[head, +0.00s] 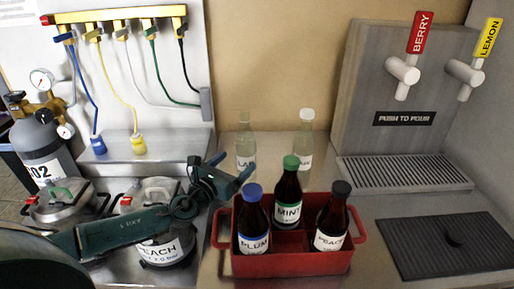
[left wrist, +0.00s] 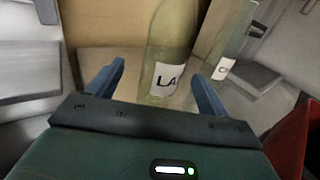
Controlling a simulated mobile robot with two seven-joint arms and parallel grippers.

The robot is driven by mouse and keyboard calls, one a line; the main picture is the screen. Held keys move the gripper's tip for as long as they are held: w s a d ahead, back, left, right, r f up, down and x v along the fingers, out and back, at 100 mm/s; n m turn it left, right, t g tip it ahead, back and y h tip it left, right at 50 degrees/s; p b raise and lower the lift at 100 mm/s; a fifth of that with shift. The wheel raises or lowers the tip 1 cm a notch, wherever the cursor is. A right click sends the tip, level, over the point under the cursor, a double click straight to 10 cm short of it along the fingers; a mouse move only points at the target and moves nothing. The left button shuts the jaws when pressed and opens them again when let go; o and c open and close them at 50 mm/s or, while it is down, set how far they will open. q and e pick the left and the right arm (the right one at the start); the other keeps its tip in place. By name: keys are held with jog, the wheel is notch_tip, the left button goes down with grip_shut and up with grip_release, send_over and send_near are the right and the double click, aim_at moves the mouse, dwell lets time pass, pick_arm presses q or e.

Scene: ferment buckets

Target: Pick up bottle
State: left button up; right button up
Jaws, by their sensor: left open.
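A clear pale-green bottle (head: 245,136) with a white label starting "LA" stands upright at the back of the counter. A second clear bottle (head: 305,140) with a white cap stands to its right. My left gripper (head: 232,167) is open and empty, just in front and to the left of the first bottle. In the left wrist view the "LA" bottle (left wrist: 174,45) shows between and beyond the open fingers (left wrist: 157,92). The second clear bottle (left wrist: 230,40) is to its right. Dark bottles labelled PLUM (head: 254,222), MINT (head: 289,192) and PEACH (head: 332,220) stand in a red crate (head: 290,264). My right gripper is not in view.
The red crate stands close to the right of my left gripper. A drip tray (head: 402,174), taps (head: 403,72) and a dark mat (head: 452,243) are at the right. A gas cylinder (head: 42,145) stands at the left.

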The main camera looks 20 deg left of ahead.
aim_at(249, 150)
pick_arm(q)
jog(key=shift+w+d+f, duration=0.2)
jog(key=shift+w+f, duration=0.1)
jog(key=shift+w, duration=0.1)
jog(key=shift+w+d+r, duration=0.2)
jog(key=shift+w+r, duration=0.05)
jog(key=shift+w, duration=0.45)
jog(key=w, duration=0.5)
jog(key=shift+d+r+p, duration=0.15)
jog(key=shift+d+p, duration=0.15)
jog(key=shift+p, duration=0.1)
jog(key=shift+c, duration=0.2)
jog(key=shift+r, duration=0.1)
jog(key=c, duration=1.3)
